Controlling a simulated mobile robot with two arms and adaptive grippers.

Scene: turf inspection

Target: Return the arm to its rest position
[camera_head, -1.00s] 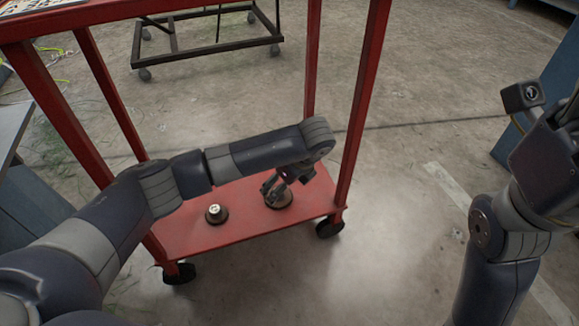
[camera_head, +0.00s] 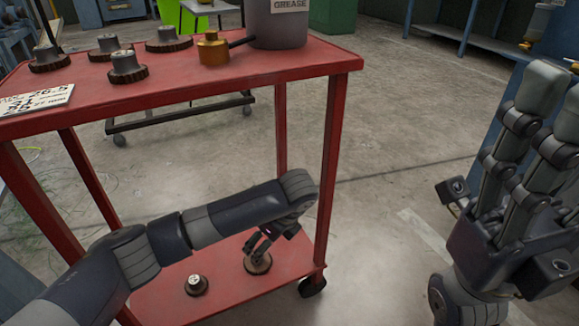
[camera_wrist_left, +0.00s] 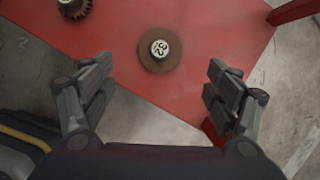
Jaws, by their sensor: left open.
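My left arm reaches into the red cart's lower shelf (camera_head: 165,300). My left gripper (camera_head: 260,246) is open above a round brown part (camera_head: 258,265) with a wide disc. In the left wrist view this part (camera_wrist_left: 159,65), its cap marked with what looks like 32, lies ahead between the open fingers (camera_wrist_left: 160,64), apart from them. A smaller toothed part (camera_head: 196,285) stands to its left on the shelf; it also shows at the top left of the wrist view (camera_wrist_left: 80,12). My right gripper (camera_head: 555,95) points up at the right edge, partly cut off.
The cart's top (camera_head: 200,75) holds several gears (camera_head: 126,68), a brass part (camera_head: 212,50), a grease container (camera_head: 277,25) and a number card (camera_head: 38,98). A red post (camera_head: 333,165) stands just right of my left gripper. Concrete floor (camera_head: 385,170) is clear right of the cart.

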